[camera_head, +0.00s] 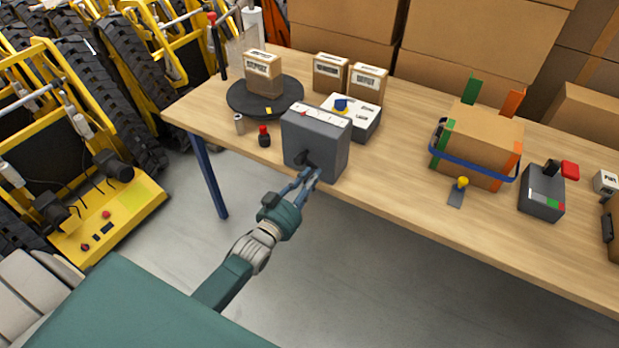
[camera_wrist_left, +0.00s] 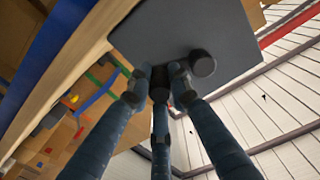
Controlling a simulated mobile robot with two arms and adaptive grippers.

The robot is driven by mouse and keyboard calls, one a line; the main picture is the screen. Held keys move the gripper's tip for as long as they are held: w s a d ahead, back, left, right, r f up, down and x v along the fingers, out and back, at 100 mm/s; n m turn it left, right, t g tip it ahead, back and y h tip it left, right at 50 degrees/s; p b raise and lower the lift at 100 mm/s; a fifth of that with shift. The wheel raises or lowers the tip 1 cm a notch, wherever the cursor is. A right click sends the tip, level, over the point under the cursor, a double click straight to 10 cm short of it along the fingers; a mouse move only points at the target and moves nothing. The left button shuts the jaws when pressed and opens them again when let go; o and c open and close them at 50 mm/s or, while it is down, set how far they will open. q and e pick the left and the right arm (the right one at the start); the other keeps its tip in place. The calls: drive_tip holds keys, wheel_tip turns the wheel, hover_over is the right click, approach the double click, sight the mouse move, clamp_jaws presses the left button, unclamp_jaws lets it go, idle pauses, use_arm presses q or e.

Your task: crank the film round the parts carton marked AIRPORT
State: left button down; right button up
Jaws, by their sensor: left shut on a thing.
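A small brown carton (camera_head: 264,77) with a white label stands on a round black turntable (camera_head: 235,103) at the table's left end; I cannot read its label surely. A grey crank box (camera_head: 328,147) stands at the front table edge, with a dark crank (camera_head: 304,157) on its front face. My left gripper (camera_head: 308,177) is at that crank. In the left wrist view its fingers (camera_wrist_left: 157,88) close round a black knob (camera_wrist_left: 160,76), beside a second round black part (camera_wrist_left: 203,64) on the grey box. A clear film sheet (camera_head: 236,57) seems to hang behind the turntable. My right gripper is not in view.
Two labelled cartons (camera_head: 330,74) (camera_head: 368,84) stand behind a white box with a blue knob (camera_head: 358,126). A strapped carton (camera_head: 484,130) and a control box (camera_head: 541,193) stand right.

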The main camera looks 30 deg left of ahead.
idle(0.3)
use_arm(q)
drive_tip(key=c, duration=1.9)
unclamp_jaws()
drive_tip(key=shift+d, duration=0.1)
drive_tip(key=shift+o, duration=0.2)
drive_tip(key=s+a, duration=0.1)
drive_tip(key=s, duration=1.1)
